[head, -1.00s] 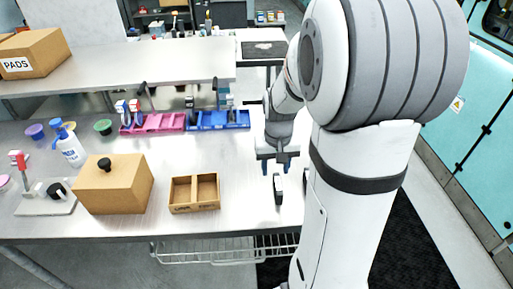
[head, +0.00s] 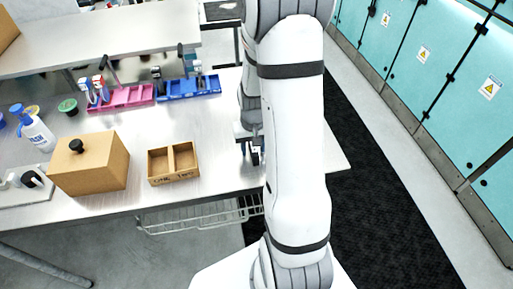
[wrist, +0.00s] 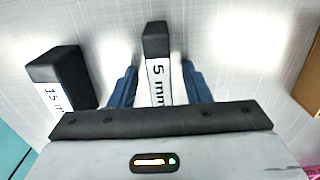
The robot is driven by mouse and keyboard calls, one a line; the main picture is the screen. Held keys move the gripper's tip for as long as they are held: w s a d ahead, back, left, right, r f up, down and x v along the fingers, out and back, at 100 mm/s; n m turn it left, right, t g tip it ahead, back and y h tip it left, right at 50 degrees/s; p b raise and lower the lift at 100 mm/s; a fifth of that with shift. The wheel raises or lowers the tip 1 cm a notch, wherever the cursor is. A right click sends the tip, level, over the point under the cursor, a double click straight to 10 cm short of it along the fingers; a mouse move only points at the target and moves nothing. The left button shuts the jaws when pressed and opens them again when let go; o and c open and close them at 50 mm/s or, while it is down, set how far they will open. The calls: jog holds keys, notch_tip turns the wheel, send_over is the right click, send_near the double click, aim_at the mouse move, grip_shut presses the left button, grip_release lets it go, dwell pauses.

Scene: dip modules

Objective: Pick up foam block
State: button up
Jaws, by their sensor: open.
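A black block with a white "5 mm" label (wrist: 156,45) is in the wrist view, between the two blue fingers of my gripper (wrist: 160,85). The fingers are apart, with a gap visible on each side of the block. A larger black block labelled "15 m…" (wrist: 62,75) lies to the left, outside the fingers. The label's end is hidden. Neither label says foam, so I cannot tell which block the task names. In the head view my gripper (head: 252,150) points down at the right part of the table, partly hidden by my arm.
A two-compartment brown tray (head: 171,164) stands on the table (head: 215,135) left of my gripper. Further left is a brown box with a black knob (head: 90,165). Pink bins (head: 128,97) and blue bins (head: 188,86) stand behind. Teal cabinets (head: 440,80) line the right side.

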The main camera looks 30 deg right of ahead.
grip_shut()
dwell(0.4)
